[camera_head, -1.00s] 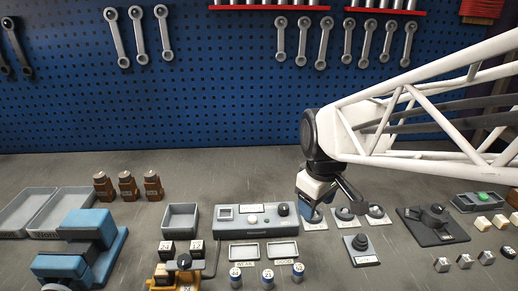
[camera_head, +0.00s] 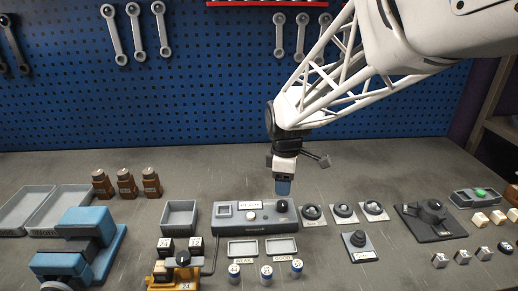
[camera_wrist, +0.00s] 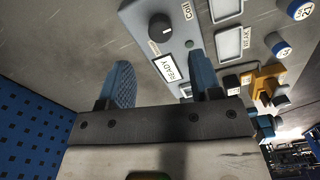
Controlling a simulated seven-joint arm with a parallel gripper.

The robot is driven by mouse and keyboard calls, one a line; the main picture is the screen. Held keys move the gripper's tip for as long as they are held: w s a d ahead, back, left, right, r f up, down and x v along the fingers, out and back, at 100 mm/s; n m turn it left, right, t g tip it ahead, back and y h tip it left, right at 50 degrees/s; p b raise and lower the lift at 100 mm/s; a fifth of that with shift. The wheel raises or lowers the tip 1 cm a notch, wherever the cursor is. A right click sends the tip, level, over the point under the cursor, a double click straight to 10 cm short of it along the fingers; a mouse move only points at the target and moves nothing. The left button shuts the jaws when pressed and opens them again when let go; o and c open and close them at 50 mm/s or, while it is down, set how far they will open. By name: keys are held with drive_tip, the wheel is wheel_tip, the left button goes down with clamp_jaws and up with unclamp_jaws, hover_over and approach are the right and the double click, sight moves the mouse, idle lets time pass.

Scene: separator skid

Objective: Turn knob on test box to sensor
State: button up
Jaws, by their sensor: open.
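The test box (camera_head: 240,225) is a long grey box on the bench, with a READY label, a pale round button and a green dot. Its black knob (camera_head: 282,206) sits at the right end of its top. The knob also shows in the wrist view (camera_wrist: 161,25), with a light pointer mark; small lettering beside it is hard to read. My gripper (camera_head: 283,189) hangs above and slightly behind the knob, pointing down. In the wrist view its two blue fingers (camera_wrist: 160,75) are apart with nothing between them. The knob lies beyond the fingertips, untouched.
Round dials (camera_head: 344,212) stand right of the box, with a black knob unit (camera_head: 358,243) in front. Two shallow trays (camera_head: 243,249) and several blue-and-white cylinders (camera_head: 266,273) lie in front. A grey bin (camera_head: 180,216) is to the left. A blue pegboard (camera_head: 200,100) stands behind.

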sight(283, 203)
idle(0.3)
drive_tip(key=shift+f, duration=3.9)
drive_tip(key=c, duration=0.9)
